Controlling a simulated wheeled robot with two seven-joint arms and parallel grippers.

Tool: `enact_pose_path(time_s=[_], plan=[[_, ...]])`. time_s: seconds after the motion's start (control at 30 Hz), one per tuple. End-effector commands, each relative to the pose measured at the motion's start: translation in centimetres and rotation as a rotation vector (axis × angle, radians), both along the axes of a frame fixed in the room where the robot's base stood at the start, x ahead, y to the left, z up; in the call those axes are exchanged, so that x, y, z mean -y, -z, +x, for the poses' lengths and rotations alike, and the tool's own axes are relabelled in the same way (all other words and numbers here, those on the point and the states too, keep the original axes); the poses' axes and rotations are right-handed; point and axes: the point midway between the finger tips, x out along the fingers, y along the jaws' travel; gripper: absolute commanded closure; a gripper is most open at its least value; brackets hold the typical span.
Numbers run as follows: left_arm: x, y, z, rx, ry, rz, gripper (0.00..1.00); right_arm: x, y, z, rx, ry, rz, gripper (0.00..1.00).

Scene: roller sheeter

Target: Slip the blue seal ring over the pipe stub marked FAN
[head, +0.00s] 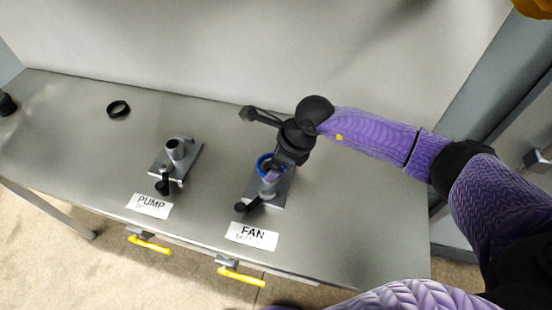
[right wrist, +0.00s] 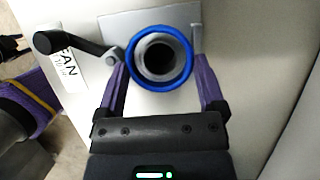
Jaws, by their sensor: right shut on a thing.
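The blue seal ring (head: 260,164) is at the top of the FAN pipe stub (head: 267,189). My right gripper (head: 273,172) is shut on the ring, with its purple fingers on either side. In the right wrist view the ring (right wrist: 158,89) encircles the stub's grey mouth and dark bore (right wrist: 159,57). I cannot tell whether it sits around the stub or just above it. The FAN label (head: 252,236) lies in front of the stub's plate.
The PUMP stub (head: 174,150) stands on its plate to the left, behind the PUMP label (head: 149,205). A black ring (head: 118,109) lies at the back left. A black lever handle (right wrist: 72,43) sits beside the FAN stub. Yellow handles (head: 241,276) are below the front edge.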

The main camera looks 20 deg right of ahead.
Motion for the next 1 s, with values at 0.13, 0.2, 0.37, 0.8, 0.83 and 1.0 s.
enact_pose_path(time_s=[0.13,0.2,0.37,0.8,0.83,1.0], plan=[[0.0,0.1,0.0,0.0,0.0,-0.001,0.41,0.0,0.1,0.0,0.0,0.0,0.0,0.67],[0.0,0.3,0.0,-0.001,0.001,-0.001,0.41,0.0,0.3,0.0,0.0,0.0,0.0,0.67],[0.0,0.4,0.0,-0.001,0.001,-0.001,0.41,0.0,0.5,0.0,0.0,0.0,0.0,0.67],[0.0,0.1,0.1,0.003,-0.001,-0.001,0.41,0.2,-0.2,-0.1,0.002,0.001,0.0,0.0],[-0.1,-0.1,0.1,0.004,0.001,0.0,0.41,0.3,-0.7,-0.2,0.003,0.001,0.001,0.0],[-0.3,-1.3,0.3,0.008,0.005,0.003,0.41,1.8,-4.9,-1.1,0.005,0.0,-0.001,0.0]])
